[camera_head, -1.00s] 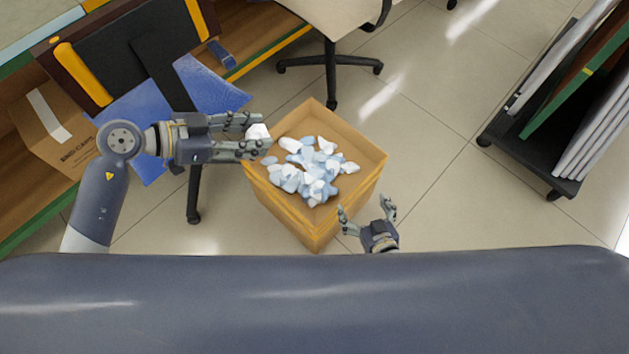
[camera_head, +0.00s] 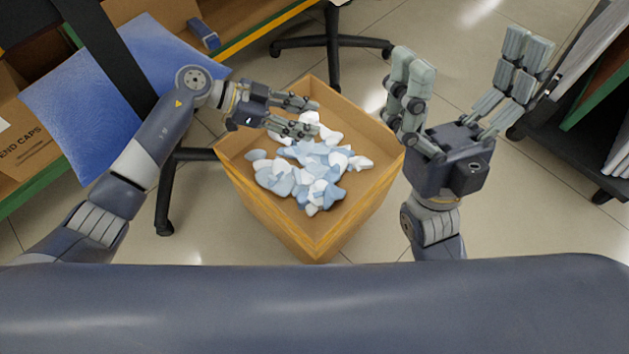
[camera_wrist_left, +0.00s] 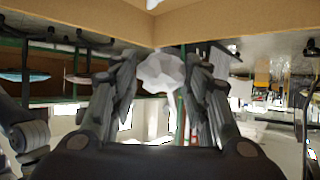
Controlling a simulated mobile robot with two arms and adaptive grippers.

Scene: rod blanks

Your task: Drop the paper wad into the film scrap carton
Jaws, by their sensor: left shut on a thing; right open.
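The paper wad (camera_wrist_left: 160,71) is a white crumpled lump, pinched between the fingers of my left gripper (camera_wrist_left: 160,75) in the left wrist view. In the head view the wad (camera_head: 308,117) shows between the fingertips of my left gripper (camera_head: 313,118). That gripper is over the film scrap carton (camera_head: 270,215), inside its far left rim as seen from above. The carton is an open cardboard box holding several white and light blue crumpled scraps. My right gripper (camera_head: 470,65) is open and empty, its fingers pointing up, to the right of the carton.
A black chair base (camera_head: 335,48) stands behind the carton. A blue panel (camera_head: 100,105) and a cardboard box (camera_head: 25,150) are at the left by the shelf. A dark cart (camera_head: 575,150) with boards stands at the right. Tiled floor (camera_head: 190,235) surrounds the carton.

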